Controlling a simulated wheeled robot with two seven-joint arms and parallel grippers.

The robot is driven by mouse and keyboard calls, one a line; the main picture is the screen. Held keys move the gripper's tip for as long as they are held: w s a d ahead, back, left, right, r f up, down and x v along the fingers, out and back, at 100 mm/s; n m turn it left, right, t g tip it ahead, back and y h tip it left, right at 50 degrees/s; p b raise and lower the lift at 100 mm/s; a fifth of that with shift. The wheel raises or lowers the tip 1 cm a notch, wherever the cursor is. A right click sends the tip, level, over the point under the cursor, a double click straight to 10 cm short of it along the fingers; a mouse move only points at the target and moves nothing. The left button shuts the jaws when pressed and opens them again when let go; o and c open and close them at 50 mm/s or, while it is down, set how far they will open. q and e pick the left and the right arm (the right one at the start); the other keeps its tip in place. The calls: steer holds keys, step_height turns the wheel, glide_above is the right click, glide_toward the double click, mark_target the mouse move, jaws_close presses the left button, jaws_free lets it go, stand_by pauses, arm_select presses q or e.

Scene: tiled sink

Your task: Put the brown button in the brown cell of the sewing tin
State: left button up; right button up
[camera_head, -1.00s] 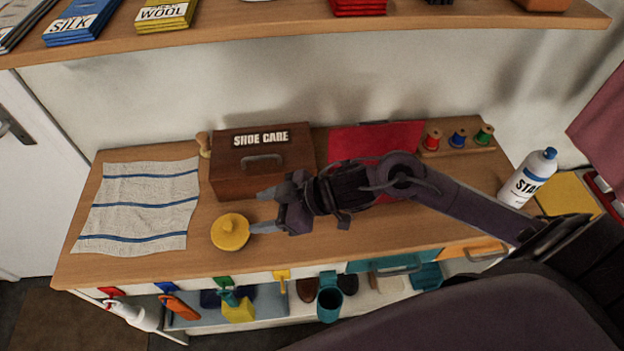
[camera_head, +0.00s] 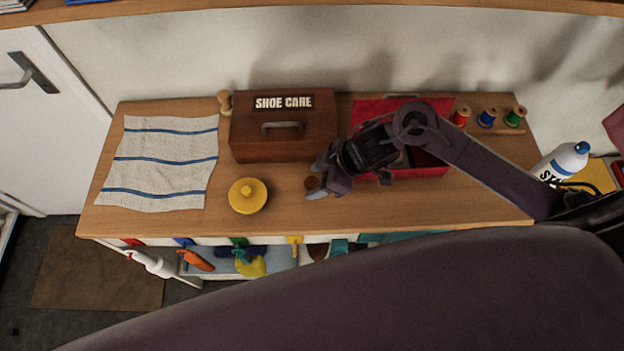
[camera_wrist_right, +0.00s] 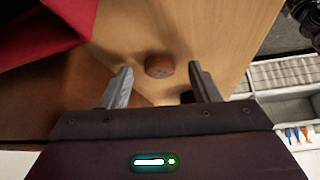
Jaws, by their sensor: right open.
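The brown button (camera_head: 312,183) lies on the wooden counter just off my right gripper's fingertips. In the right wrist view the brown button (camera_wrist_right: 159,66) shows ahead of and between the two fingers, apart from both. My right gripper (camera_wrist_right: 160,80) is open and empty; in the head view the right gripper (camera_head: 315,181) points left, low over the counter. The red sewing tin (camera_head: 368,108) is behind my right forearm, which hides much of it. A dark inside part shows, but I cannot make out the brown cell. My left gripper is out of view.
A yellow knobbed disc (camera_head: 248,196) lies left of the button. The brown shoe care box (camera_head: 282,145) stands behind it. A striped cloth (camera_head: 160,170) covers the left end. Thread spools (camera_head: 487,118) and a white bottle (camera_head: 560,163) are at the right. Bare counter lies in front.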

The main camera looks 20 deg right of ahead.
mark_target(317, 182)
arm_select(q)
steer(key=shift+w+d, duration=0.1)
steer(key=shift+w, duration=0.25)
arm_select(e)
steer(key=shift+a, duration=0.1)
steer(key=shift+c, duration=0.4)
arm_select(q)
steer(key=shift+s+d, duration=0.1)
arm_select(e)
steer(key=c, duration=1)
steer(key=shift+c, duration=0.2)
